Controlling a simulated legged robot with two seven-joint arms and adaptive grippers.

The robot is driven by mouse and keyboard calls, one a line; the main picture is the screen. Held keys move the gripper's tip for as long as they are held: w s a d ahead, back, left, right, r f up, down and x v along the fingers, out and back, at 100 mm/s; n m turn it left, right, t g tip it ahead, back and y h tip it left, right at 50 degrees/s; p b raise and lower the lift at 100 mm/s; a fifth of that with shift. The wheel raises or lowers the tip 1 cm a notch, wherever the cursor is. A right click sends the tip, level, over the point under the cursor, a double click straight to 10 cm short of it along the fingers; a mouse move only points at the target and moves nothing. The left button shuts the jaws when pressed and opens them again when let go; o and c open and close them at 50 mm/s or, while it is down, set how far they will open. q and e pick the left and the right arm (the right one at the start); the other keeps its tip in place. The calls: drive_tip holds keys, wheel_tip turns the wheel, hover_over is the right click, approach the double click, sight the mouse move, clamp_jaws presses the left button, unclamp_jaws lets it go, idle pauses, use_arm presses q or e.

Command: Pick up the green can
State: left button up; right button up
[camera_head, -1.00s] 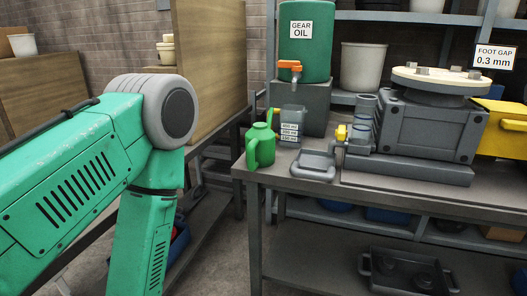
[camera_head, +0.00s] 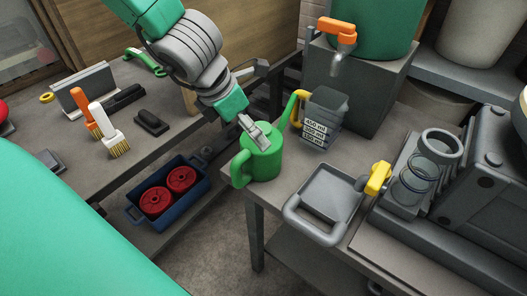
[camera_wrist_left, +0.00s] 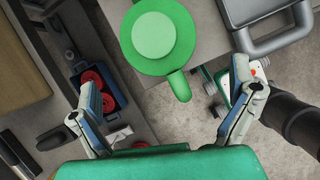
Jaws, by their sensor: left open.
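The green can (camera_head: 262,163) stands upright on the near left corner of the grey workbench (camera_head: 300,262). Its handle points left and its spout rises to the right. My left gripper (camera_head: 272,108) is at the can from behind and the left; one grey finger overlaps the can's top in the head view. In the left wrist view the can (camera_wrist_left: 157,38) lies ahead, between and beyond the spread fingers of my left gripper (camera_wrist_left: 165,78), with clear gaps on both sides. The gripper is open and empty. My right gripper is not in view.
A grey measuring jug (camera_head: 323,118) stands close to the can's right. A grey tray (camera_head: 325,197) lies nearer the front, beside a yellow-handled valve (camera_head: 378,178). The gear oil drum's orange tap (camera_head: 338,28) overhangs behind. A left bench holds brushes (camera_head: 106,130).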

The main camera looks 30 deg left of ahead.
sight(249, 135)
use_arm(q)
drive_tip(key=x, duration=0.3)
drive_tip(key=b+x, duration=0.1)
drive_tip(key=shift+w+a+f, duration=0.1)
drive_tip(key=shift+a+f, duration=0.05)
drive_tip(key=shift+a, duration=0.2)
drive_tip(key=shift+w+d+f+b, duration=0.2)
drive_tip(key=shift+d+f+b, duration=0.1)
drive_tip(key=shift+f, duration=0.1)
drive_tip(key=x, duration=0.1)
drive_tip(key=b+x, duration=0.1)
drive_tip(key=x, duration=0.2)
drive_tip(key=shift+w+d, duration=0.25)
drive_tip(key=shift+d, duration=0.05)
drive_tip(key=shift+a, duration=0.2)
drive_tip(key=shift+c, duration=0.5)
drive_tip(key=shift+s+a, duration=0.1)
drive_tip(key=c, duration=1.3)
